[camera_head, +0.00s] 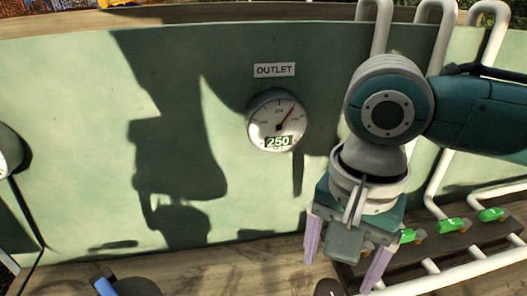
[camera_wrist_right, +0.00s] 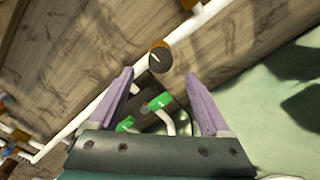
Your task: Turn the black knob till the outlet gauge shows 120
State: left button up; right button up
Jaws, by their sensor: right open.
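The outlet gauge (camera_head: 277,120) is on the green wall under an OUTLET label (camera_head: 274,70). Its readout shows 250 and its needle points up and right. My right gripper (camera_head: 338,277) points down, its two purple fingers apart and nothing held. In the right wrist view, the black knob (camera_wrist_right: 160,57), round with a pale pointer line, lies just beyond the gap between the open fingertips (camera_wrist_right: 160,74). A dark rounded shape (camera_head: 328,288) at the bottom edge of the head view seems to be the knob, mostly cut off. My left gripper is not seen.
White pipes with green-handled valves (camera_head: 453,225) run at the right, close to my right gripper. A blue handle (camera_head: 104,287) and a dark rounded part show at the bottom left. Another gauge (camera_head: 9,150) is cut off at the left edge.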

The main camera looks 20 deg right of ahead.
aim_at(330, 291)
notch_tip(330, 291, down, 6)
jog(key=shift+b, duration=0.4)
jog(key=shift+r, duration=0.1)
grip_shut()
dwell(0.4)
